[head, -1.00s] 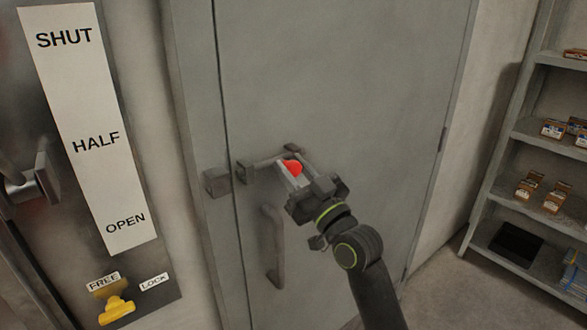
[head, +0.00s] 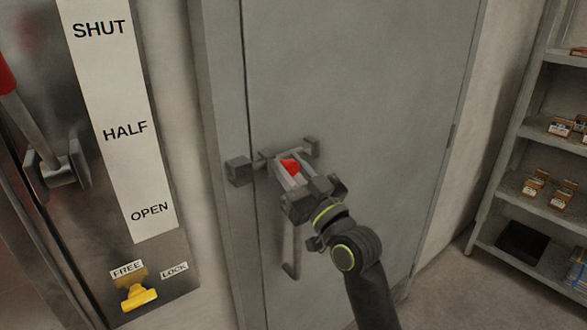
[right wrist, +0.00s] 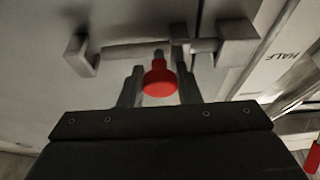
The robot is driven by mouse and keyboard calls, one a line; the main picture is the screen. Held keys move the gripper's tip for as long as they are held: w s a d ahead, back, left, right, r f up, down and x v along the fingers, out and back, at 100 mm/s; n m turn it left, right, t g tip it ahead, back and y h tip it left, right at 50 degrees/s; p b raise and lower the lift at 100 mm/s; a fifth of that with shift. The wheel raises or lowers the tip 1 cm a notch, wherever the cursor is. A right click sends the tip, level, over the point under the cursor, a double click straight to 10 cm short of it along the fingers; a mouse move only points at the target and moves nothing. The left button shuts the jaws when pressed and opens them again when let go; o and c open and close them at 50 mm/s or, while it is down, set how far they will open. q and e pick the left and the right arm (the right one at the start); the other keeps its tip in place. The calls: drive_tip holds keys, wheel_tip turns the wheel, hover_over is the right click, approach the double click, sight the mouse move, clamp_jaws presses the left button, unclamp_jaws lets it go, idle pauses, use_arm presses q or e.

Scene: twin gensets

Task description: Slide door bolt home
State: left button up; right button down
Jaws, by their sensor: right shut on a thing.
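The door bolt is a grey rod (right wrist: 135,50) with a red knob (head: 290,166), carried by two brackets on the grey door (head: 360,80). The knob is close to the left bracket (head: 268,155) and away from the right bracket (head: 311,147). The keeper block (head: 238,171) sits on the frame; it also shows in the right wrist view (right wrist: 238,44). There the rod spans the gap and meets the keeper; its depth inside is hidden. My right gripper (head: 287,172) is shut on the knob, with a finger on each side (right wrist: 160,84). My left gripper is out of view.
A door handle (head: 291,250) hangs below the bolt, partly behind my right gripper. A lever panel with a SHUT/HALF/OPEN label (head: 118,115) and a yellow knob (head: 138,296) stands at the left. A shelf (head: 520,185) stands at the right.

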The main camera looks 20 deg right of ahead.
drive_tip(key=shift+f, duration=0.1)
drive_tip(key=c, duration=1.3)
unclamp_jaws()
drive_tip(key=shift+a, duration=0.15)
drive_tip(key=shift+o, duration=1)
drive_tip(key=shift+a, duration=0.25)
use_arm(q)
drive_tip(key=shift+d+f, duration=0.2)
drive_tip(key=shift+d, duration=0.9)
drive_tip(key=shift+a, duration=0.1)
use_arm(e)
drive_tip(key=shift+d, duration=0.15)
drive_tip(key=shift+s+d+f, duration=0.2)
drive_tip(key=shift+s+d, duration=0.05)
drive_tip(key=shift+s, duration=0.2)
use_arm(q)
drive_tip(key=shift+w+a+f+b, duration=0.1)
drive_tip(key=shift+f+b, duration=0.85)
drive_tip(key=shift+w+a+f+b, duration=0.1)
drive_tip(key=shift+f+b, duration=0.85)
use_arm(e)
drive_tip(key=v, duration=1.6)
drive_tip(key=shift+s, duration=0.25)
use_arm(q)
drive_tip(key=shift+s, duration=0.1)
use_arm(e)
drive_tip(key=shift+a, duration=0.1)
